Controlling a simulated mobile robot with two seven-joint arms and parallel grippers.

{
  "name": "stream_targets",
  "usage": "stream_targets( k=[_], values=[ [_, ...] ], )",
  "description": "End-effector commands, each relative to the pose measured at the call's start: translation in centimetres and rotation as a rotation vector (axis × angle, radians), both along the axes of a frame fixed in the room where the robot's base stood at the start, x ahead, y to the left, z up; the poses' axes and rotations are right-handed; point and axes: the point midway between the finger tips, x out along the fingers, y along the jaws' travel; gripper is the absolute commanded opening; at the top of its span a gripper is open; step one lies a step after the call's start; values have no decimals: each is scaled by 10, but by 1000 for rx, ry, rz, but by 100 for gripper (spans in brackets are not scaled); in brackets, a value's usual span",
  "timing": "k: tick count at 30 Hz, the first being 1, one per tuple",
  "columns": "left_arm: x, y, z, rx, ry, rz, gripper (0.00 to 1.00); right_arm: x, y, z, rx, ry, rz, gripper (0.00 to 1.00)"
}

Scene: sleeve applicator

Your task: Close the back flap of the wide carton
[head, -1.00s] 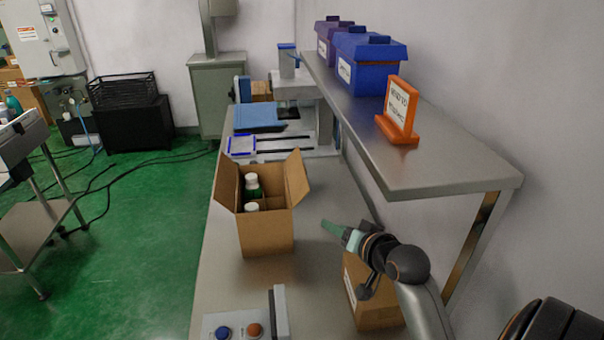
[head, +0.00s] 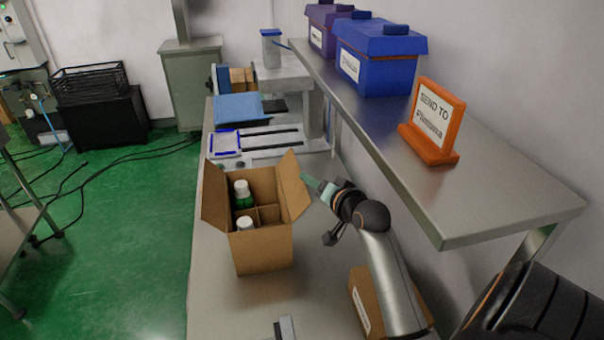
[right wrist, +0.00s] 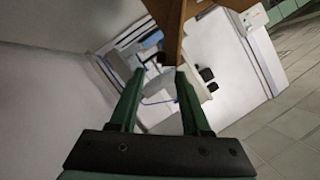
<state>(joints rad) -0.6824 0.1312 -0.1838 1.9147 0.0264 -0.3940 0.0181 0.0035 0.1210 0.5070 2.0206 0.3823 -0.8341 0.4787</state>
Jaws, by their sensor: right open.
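An open brown carton (head: 264,245) stands on the bench with white-capped green bottles and dividers inside. Its left flap (head: 216,197) leans outward and its right flap (head: 292,187) stands up, tilted outward. I cannot tell which flap is the back one. My right gripper (head: 309,183) is open at the outer side of the right flap, very close to it; contact is unclear. In the right wrist view, the open green fingers (right wrist: 160,72) have a brown cardboard panel (right wrist: 168,28) just ahead, with its corner near the right fingertip. My left gripper is not in view.
A metal shelf (head: 480,190) overhangs the bench on the right, with blue and purple bins (head: 378,62) and an orange sign (head: 432,120). Another brown carton (head: 362,300) is partly hidden behind my right arm. A machine (head: 262,140) stands behind the open carton.

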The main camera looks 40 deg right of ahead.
Motion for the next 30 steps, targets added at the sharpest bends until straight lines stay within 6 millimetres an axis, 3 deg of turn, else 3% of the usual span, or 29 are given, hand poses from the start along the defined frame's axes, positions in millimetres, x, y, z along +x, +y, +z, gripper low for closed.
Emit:
stream_targets(
  k=[6,12,26,30],
  values=[
    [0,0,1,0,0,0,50,35,-9,-10,0,1,1,48],
    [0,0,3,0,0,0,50,54,-14,-17,-1,1,0,48],
    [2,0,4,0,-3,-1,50,63,-16,-20,-2,0,1,48],
    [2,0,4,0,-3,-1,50,62,-16,-20,-2,1,0,33]
  ],
)
